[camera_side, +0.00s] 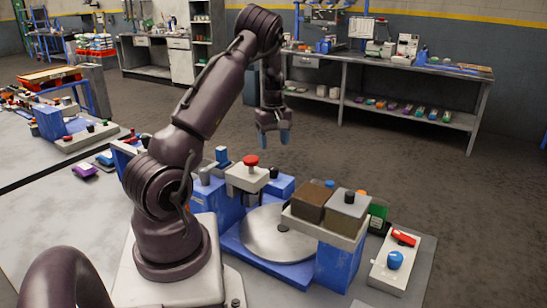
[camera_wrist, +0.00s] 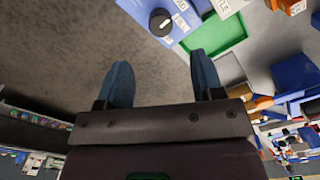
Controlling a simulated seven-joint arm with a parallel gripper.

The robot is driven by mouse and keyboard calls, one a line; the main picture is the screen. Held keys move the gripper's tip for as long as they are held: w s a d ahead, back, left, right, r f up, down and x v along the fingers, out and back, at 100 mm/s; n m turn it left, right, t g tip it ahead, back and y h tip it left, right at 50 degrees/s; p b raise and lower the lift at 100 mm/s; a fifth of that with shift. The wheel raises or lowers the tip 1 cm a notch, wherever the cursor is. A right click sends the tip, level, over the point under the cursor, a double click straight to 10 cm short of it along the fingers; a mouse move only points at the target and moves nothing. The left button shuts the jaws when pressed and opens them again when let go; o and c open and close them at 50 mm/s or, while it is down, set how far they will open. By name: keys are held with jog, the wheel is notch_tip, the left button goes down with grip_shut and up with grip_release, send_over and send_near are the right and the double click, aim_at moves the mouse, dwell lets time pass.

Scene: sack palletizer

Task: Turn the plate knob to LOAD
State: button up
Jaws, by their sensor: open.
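A round black knob (camera_wrist: 161,22) with a small pale mark sits on a blue panel (camera_wrist: 187,38) at the top of the wrist view. White labels lie beside it; one seems to read LOAD, but the lettering is cut and tilted. I cannot tell exactly where the knob's mark points. My gripper (camera_wrist: 163,80) has its two blue fingers wide apart with nothing between them. The knob appears beyond the fingertips, apart from them. In the side view my gripper (camera_side: 275,137) hangs pointing down, above and behind the round grey plate (camera_side: 262,243).
A red button (camera_side: 251,161) tops a grey box near the plate. A brown block (camera_side: 312,203) and a grey block (camera_side: 347,212) rest on a raised ledge. A control box with a red lever (camera_side: 404,238) and blue knob (camera_side: 395,260) stands right. The wrist view shows a green tray (camera_wrist: 232,34).

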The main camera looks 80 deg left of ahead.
jog(key=shift+r, duration=1.55)
jog(key=d+r+m, duration=0.3)
jog(key=d+m, duration=0.1)
jog(key=d, duration=0.4)
jog(key=d+r+m+t, duration=0.1)
jog(key=d+r+m, duration=0.25)
jog(key=d, duration=0.45)
jog(key=d+r+m, duration=0.3)
jog(key=d+m, duration=0.1)
jog(key=d, duration=0.4)
jog(key=s+d+r+m+t, duration=0.2)
jog(key=s+d+r+m, duration=0.1)
jog(key=d, duration=0.4)
jog(key=s+d+r+m+t, duration=0.2)
jog(key=s+d+r+m, duration=0.1)
jog(key=d+m, duration=0.3)
jog(key=shift+d+r+t, duration=0.25)
jog(key=shift+d+t, duration=0.05)
jog(key=shift+d, duration=0.75)
